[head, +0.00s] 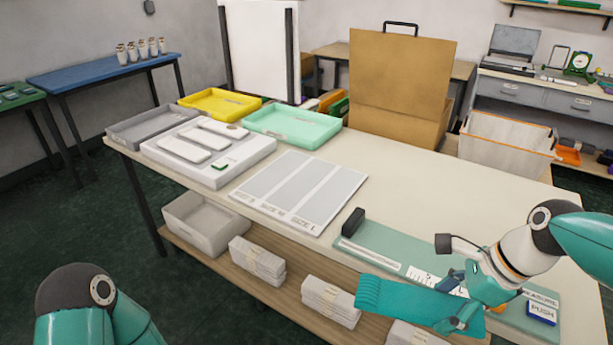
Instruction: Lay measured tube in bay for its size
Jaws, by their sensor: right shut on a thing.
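A teal ribbed knitted tube (398,300) hangs flat from my right gripper (462,305), which is shut on its right end. The tube is over the front edge of the table, in front of the measuring board. The green measuring board (378,238) lies near the front edge, with a white scale strip and a black block (353,222) at its left end; the tube and gripper hide part of it. The bay sheet (319,181) lies left of the board, with three grey bays labelled by size along the front; all look empty. My left gripper is out of the picture.
A white tray (216,178) with flat white pieces lies left of the sheet. Grey (120,131), yellow (240,91) and mint (325,137) trays stand behind. A brown box (398,70) stands at the back. White bundles (328,303) lie on the lower shelf. The table's middle right is clear.

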